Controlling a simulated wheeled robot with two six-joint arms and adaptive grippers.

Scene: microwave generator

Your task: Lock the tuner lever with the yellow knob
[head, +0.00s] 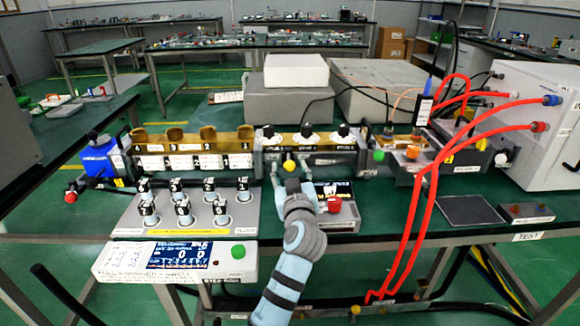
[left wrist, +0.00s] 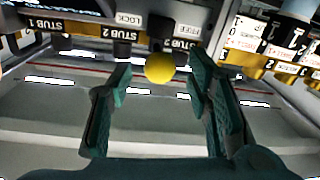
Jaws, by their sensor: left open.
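The yellow knob (head: 289,166) sits at the front of the tuner (head: 333,157), a grey block with black-topped stubs. In the left wrist view the yellow knob (left wrist: 160,68) is a round ball between a LOCK label (left wrist: 128,19) and a FREE label (left wrist: 188,29); its lever is largely hidden behind it. My left gripper (head: 289,172) reaches up to the tuner front. In the left wrist view its open fingers (left wrist: 158,72) stand on either side of the knob, with visible gaps. My right gripper is not in view.
A red knob (head: 333,204) on a small display unit is just right of my left gripper. A panel of labelled black-and-white cylinders (head: 184,212) stands left. A blue box (head: 102,159) is far left. Red cables (head: 428,185) hang at right. A dark pad (head: 467,210) lies nearby.

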